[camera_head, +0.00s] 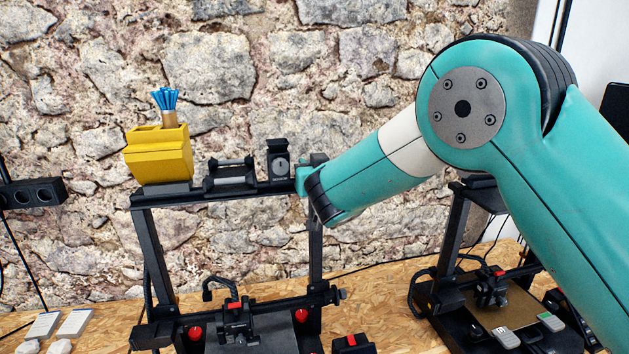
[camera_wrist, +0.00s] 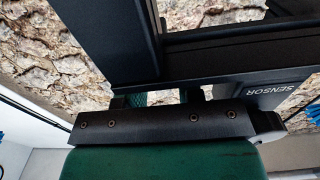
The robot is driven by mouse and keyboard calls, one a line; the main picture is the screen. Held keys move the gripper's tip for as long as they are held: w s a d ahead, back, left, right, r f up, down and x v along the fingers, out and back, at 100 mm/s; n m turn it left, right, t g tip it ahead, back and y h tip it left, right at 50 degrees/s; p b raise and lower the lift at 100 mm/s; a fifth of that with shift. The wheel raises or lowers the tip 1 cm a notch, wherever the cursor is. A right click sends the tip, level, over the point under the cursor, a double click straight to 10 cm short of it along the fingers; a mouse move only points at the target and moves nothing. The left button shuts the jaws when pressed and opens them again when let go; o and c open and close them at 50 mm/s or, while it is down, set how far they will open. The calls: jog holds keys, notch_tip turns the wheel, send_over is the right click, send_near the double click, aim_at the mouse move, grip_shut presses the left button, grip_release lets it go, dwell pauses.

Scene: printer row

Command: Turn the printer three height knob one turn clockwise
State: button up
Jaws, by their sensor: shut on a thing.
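My gripper (camera_wrist: 160,98) reaches the top right corner of the middle printer (camera_head: 224,195). In the wrist view its jaws are shut around a small textured dark green piece (camera_wrist: 165,97), apparently the height knob, beside the black printer frame (camera_wrist: 125,45). Most of the knob is hidden behind the jaws and the dark gripper bar. In the head view my arm hides the grip itself. No number shows on the printer, so I cannot read that it is printer three.
A yellow holder (camera_head: 159,155) with blue-tipped things stands on the printer's top left. A black box with a round dial (camera_head: 280,166) stands on the top bar, close to my gripper. Another printer (camera_head: 495,300) stands to the right. White pieces (camera_head: 75,322) lie on the bench at left.

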jog(key=shift+a+m+h+b, duration=0.1)
jog(key=shift+m+h+b, duration=0.4)
jog(key=shift+h+b, duration=0.35)
jog(key=o, duration=0.9)
jog(key=shift+s+f, duration=0.1)
jog(key=shift+s, duration=0.15)
jog(key=shift+s+d+b, duration=0.4)
jog(key=shift+s+b, duration=1.2)
jog(key=shift+s, duration=1.2)
jog(key=shift+s+d+b, duration=0.35)
jog(key=shift+s+b, duration=1.2)
jog(key=shift+s, duration=1.25)
jog(key=shift+s+d+b, duration=0.4)
jog(key=shift+s+b, duration=1.2)
jog(key=shift+s, duration=1.2)
